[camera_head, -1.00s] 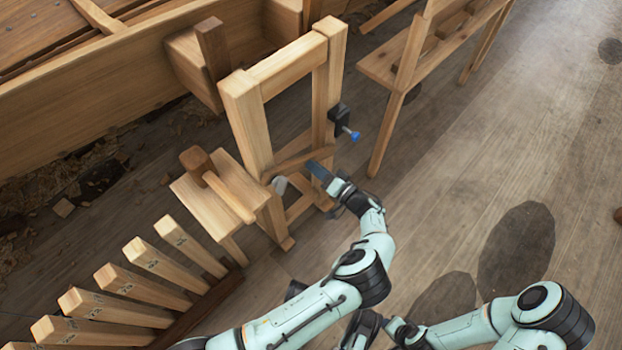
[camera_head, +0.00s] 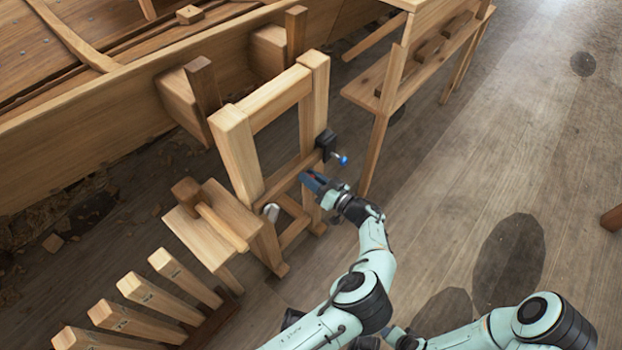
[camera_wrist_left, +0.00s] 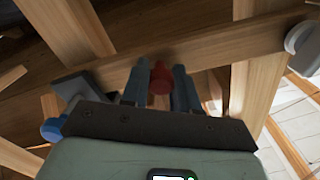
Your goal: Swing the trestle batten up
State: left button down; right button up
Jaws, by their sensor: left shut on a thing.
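The wooden trestle (camera_head: 232,150) stands upright in front of the hull. Its batten (camera_head: 284,184) slopes up to the right between the posts, its right end close to the black clamp (camera_head: 326,141) with a blue knob on the right post. In the left wrist view the batten (camera_wrist_left: 215,48) crosses behind my fingers. My left gripper (camera_head: 309,178) is shut on a red knob (camera_wrist_left: 160,78) at the batten; both fingers (camera_wrist_left: 160,85) flank it. A pale round piece (camera_head: 271,212) is at the batten's left end. My right gripper is mostly hidden at the bottom edge.
A small wooden stool (camera_head: 205,225) stands left of the trestle, with a row of upright wooden posts (camera_head: 150,290) below it. A bench (camera_head: 400,90) is at the back right. The hull (camera_head: 100,130) fills the upper left.

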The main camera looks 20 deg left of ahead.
pick_arm(q)
jog(key=shift+r, duration=0.15)
jog(key=c, duration=0.9)
grip_release()
jog(key=shift+p+v, duration=0.3)
jog(key=shift+v, duration=6.4)
pick_arm(e)
jog(key=shift+w+a+r, duration=0.1)
jog(key=shift+w+r, duration=0.45)
jog(key=shift+r, duration=0.1)
